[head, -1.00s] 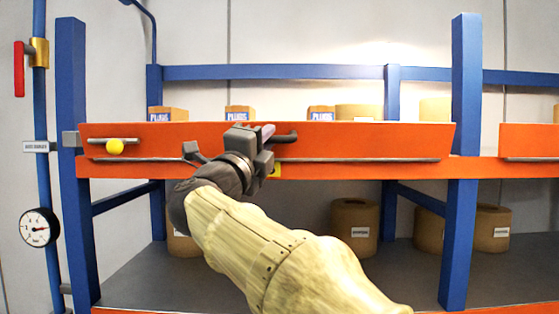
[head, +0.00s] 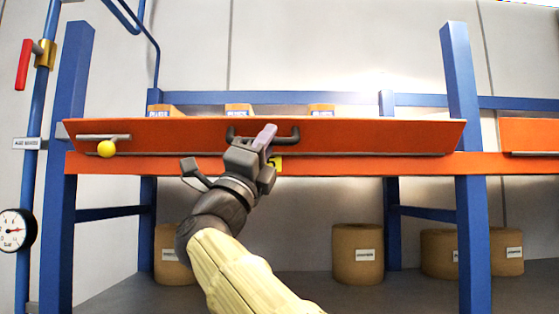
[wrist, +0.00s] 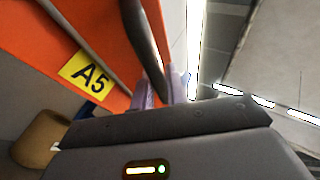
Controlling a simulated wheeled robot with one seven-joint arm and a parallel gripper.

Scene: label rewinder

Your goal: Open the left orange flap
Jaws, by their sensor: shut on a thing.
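The left orange flap (head: 380,135) is a long panel across the blue rack in the head view. Its top edge looks tipped slightly out towards me. A dark bar handle (head: 286,136) sits at its middle left. My gripper (head: 264,139) is shut on this handle, covering part of it. In the wrist view, the handle (wrist: 143,35) runs down to the pale fingertips (wrist: 160,92), beside the orange surface. A grey bar with a yellow knob (head: 107,149) is at the flap's left end.
A yellow A5 label (wrist: 87,75) is on the orange beam below. Brown rolls (head: 358,255) stand on the lower shelf; boxes (head: 239,110) show behind the flap. Blue posts (head: 466,150) flank it. A red-handled valve (head: 24,65) and gauge (head: 16,230) are at left.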

